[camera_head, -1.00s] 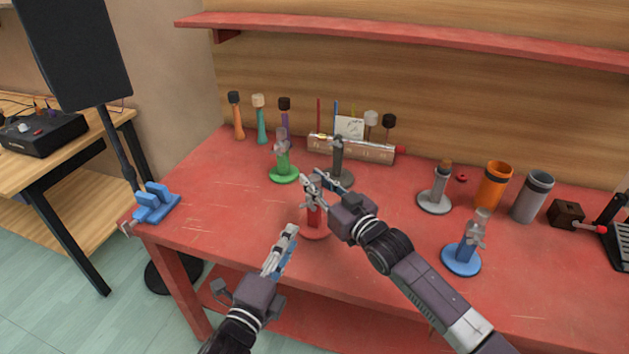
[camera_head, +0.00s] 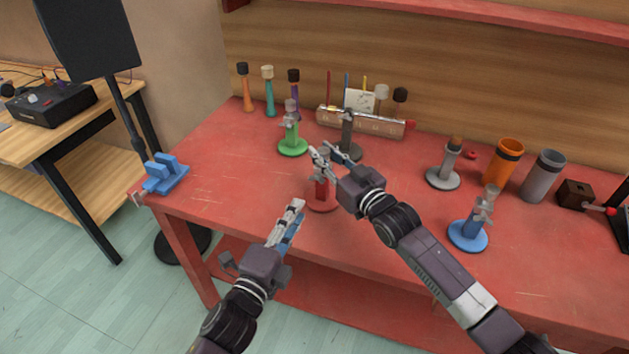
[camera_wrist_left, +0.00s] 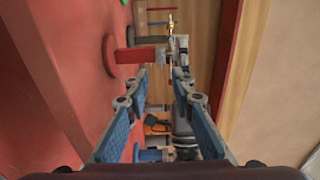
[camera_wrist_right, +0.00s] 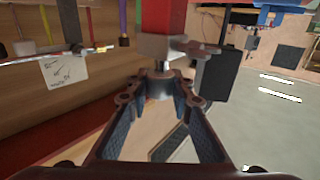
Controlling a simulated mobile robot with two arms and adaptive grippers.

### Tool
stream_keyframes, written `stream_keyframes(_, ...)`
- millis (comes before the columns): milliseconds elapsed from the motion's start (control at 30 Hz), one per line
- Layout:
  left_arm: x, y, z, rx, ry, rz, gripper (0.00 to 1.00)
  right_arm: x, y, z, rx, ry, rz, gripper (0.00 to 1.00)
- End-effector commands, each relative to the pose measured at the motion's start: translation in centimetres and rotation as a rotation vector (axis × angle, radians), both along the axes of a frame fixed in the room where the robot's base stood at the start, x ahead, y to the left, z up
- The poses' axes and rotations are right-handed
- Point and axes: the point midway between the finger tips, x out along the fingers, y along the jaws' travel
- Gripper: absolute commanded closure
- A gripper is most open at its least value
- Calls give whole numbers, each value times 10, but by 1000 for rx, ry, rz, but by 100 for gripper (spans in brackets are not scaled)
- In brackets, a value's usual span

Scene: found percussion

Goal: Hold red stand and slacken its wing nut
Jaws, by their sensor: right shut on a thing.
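The red stand (camera_head: 322,190) stands upright on its round red base near the front of the red table. My right gripper (camera_head: 322,152) is at its top, shut on the grey wing nut (camera_wrist_right: 158,85); the fingertips partly hide it. In the right wrist view the red post (camera_wrist_right: 162,14) and its grey block are just beyond the fingertips. My left gripper (camera_head: 298,204) is open and empty, in front of the stand and lower left of it. In the left wrist view the red post (camera_wrist_left: 134,55) lies beyond the open fingers, apart from them.
A green stand (camera_head: 292,138) and a dark stand (camera_head: 348,135) stand behind. A blue stand (camera_head: 467,230) and a grey stand (camera_head: 445,170) are to the right, with an orange cup (camera_head: 502,163). A blue holder (camera_head: 165,178) sits at the left corner. The table's front left is clear.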

Motion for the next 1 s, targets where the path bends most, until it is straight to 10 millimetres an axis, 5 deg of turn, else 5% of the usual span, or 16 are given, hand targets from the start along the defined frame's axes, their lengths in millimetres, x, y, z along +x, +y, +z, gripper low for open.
stream_keyframes(500, 88, -33, 1, 0, -2, 0, 77, 0, 0, 0, 1, -1, 0, 100)
stream_keyframes(1000, 102, -38, 1, 1, -1, -1, 78, 0, 0, 0, 1, -1, 0, 100)
